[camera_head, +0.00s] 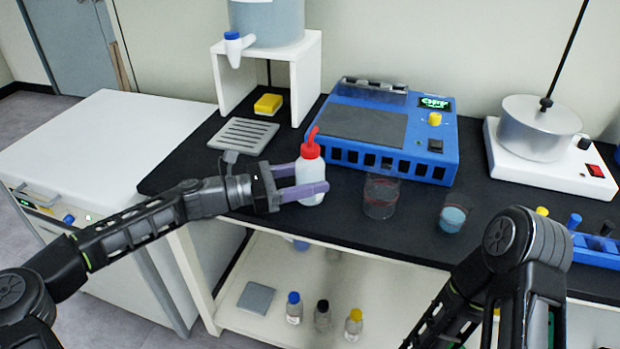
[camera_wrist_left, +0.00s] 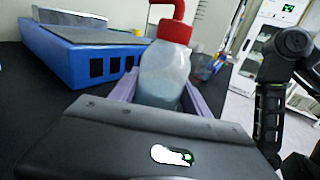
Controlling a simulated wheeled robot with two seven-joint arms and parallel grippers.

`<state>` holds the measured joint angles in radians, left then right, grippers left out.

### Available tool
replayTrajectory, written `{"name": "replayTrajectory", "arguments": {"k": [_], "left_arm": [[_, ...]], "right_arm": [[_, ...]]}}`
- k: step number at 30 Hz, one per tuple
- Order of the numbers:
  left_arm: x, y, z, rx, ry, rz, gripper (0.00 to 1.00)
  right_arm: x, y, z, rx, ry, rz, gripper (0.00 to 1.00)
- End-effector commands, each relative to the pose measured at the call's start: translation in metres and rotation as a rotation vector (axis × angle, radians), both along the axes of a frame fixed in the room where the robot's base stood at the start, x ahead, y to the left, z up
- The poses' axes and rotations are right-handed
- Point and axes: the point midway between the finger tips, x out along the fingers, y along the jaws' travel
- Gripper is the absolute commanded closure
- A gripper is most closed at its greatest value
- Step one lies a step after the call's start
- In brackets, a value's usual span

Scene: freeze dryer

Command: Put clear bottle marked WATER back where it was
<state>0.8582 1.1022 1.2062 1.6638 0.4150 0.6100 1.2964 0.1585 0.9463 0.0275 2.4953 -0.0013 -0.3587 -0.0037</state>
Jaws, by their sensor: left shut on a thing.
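A clear, whitish squeeze bottle (camera_head: 311,172) with a red cap and a bent red spout stands upright at the front part of the black counter (camera_head: 250,178). My left gripper (camera_head: 306,182) is shut on its body, with one purple finger on each side. I cannot tell whether its base touches the counter. The left wrist view shows the bottle (camera_wrist_left: 164,72) between the fingers, with bluish liquid low in it. No WATER marking is readable. My right arm is at the lower right; its gripper does not show.
A blue device (camera_head: 385,130) stands behind the bottle. An empty glass beaker (camera_head: 381,197) and a beaker of blue liquid (camera_head: 453,216) stand to the right. A grey slotted rack (camera_head: 243,133) and a yellow sponge (camera_head: 268,103) lie behind left, near a white stand (camera_head: 307,78).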

Motion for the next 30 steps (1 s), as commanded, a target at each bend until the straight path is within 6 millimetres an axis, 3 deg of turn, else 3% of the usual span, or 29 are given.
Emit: {"name": "replayTrajectory", "arguments": {"k": [4,5,12,23,30], "left_arm": [[0.000,0.000,0.000,0.001,-0.001,-0.001,0.98],[0.000,0.000,0.000,0.002,0.001,0.000,0.44],[0.000,0.000,0.000,0.002,0.001,0.000,0.25],[-0.001,0.003,0.000,0.002,0.000,0.001,0.23],[-0.008,0.033,0.000,0.004,0.000,0.004,0.23]], "right_arm": [[0.000,0.000,0.000,0.000,0.000,0.000,0.64],[0.000,0.000,0.000,0.000,0.000,0.000,0.64],[0.000,0.000,0.000,0.000,0.000,0.000,0.64],[0.000,0.000,0.001,0.000,0.000,0.000,0.64],[0.000,0.000,0.003,0.000,0.000,0.000,0.64]]}}
